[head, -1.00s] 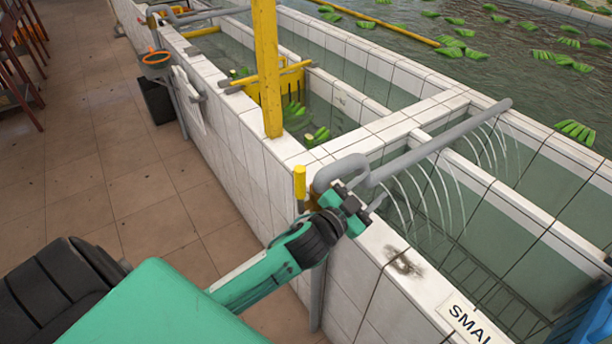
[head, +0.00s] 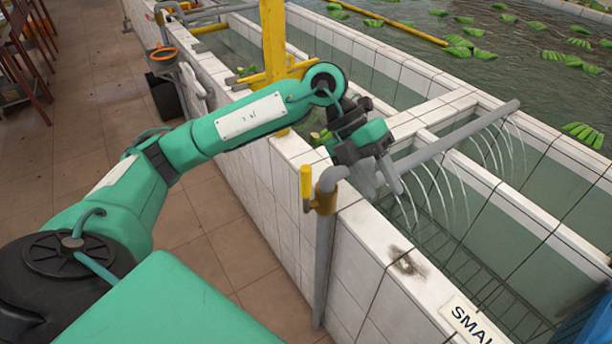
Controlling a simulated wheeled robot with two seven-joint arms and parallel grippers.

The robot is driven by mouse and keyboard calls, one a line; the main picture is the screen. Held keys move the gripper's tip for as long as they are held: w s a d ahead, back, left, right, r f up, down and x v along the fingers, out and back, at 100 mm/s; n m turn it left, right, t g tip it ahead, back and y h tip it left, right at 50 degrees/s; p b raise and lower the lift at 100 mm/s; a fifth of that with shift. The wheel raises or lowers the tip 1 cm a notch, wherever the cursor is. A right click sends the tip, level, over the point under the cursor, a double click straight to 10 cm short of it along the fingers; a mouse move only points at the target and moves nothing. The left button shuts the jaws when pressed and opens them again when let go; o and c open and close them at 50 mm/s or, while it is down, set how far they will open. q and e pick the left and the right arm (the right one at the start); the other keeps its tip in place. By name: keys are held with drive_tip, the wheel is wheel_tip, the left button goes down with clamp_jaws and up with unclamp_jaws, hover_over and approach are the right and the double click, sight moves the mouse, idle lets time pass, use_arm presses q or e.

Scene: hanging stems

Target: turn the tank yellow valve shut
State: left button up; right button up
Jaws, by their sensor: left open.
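The yellow valve handle (head: 306,183) stands upright beside a brass valve body (head: 323,202) on a grey vertical pipe (head: 322,265) at the tank's outer wall. The spray pipe (head: 455,140) runs from there over the tank, and water streams from it. My left gripper (head: 379,180) is open and empty, its fingers pointing down over the tank edge, to the right of the valve and apart from the handle. It hides the pipe bend behind it. My right gripper is not in view.
White tiled tank walls (head: 370,245) run along the right. A yellow post (head: 273,40) stands behind my left arm. An orange-rimmed holder (head: 163,54) hangs on the far wall.

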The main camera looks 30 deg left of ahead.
use_arm(q)
drive_tip(key=w+a+r+n+t+y, duration=0.1)
drive_tip(key=w+a+y, duration=0.1)
drive_tip(key=a+y, duration=0.5)
wheel_tip(320, 180, up, 3)
drive_tip(key=n+y, duration=0.1)
drive_tip(key=n, duration=0.1)
hover_over(306, 178)
drive_tip(key=w, duration=0.1)
drive_tip(key=shift+a, duration=0.45)
drive_tip(key=shift+f, duration=0.45)
wheel_tip(306, 178, down, 13)
drive_tip(key=p, duration=0.3)
clamp_jaws()
